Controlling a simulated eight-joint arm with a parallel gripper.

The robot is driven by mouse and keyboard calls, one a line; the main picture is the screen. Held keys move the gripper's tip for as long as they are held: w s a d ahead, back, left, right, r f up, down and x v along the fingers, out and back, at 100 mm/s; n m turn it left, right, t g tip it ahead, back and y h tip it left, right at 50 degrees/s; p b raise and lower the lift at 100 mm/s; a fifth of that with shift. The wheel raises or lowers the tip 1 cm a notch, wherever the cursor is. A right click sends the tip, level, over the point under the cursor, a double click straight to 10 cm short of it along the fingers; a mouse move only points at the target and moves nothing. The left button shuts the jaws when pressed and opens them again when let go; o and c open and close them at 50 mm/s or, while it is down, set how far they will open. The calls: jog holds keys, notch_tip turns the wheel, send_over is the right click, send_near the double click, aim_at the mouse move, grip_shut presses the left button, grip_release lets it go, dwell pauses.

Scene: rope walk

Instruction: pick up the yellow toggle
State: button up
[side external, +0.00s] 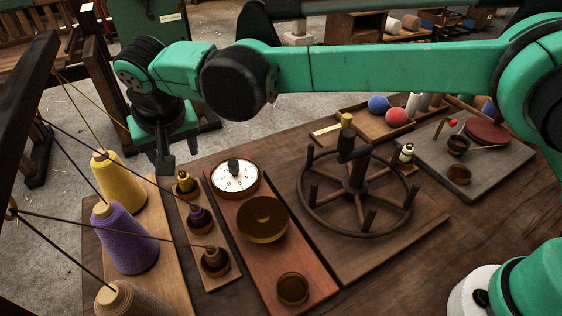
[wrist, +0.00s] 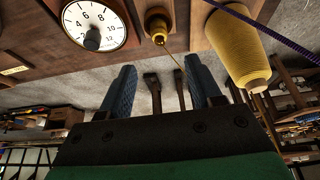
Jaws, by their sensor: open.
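A small yellow-topped piece (side external: 185,182), which looks like the yellow toggle, stands upright on the far end of a narrow wooden strip (side external: 222,276). It also shows at the top middle of the wrist view as a yellow-topped brass piece (wrist: 158,24), with a thin yellow thread running from it. My gripper (side external: 177,158) is open, pointing down just beyond the strip's far end, behind and slightly left of the toggle. In the wrist view my gripper (wrist: 161,88) has its blue pads wide apart with nothing held between them. The toggle lies ahead of the fingertips, apart from them.
Yellow (side external: 119,183), purple (side external: 124,240) and tan (side external: 133,300) thread cones stand to the left, with threads stretched above. Purple (side external: 199,217) and brown (side external: 214,259) pieces share the strip. A white dial (side external: 235,178) and a spoked wheel (side external: 357,192) stand to the right.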

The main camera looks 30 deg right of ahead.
aim_at(183, 176)
jog(key=x, duration=0.9)
jog(key=shift+w+f, duration=0.15)
jog(key=shift+f, duration=0.2)
grip_shut()
jog(key=shift+r, duration=4.05)
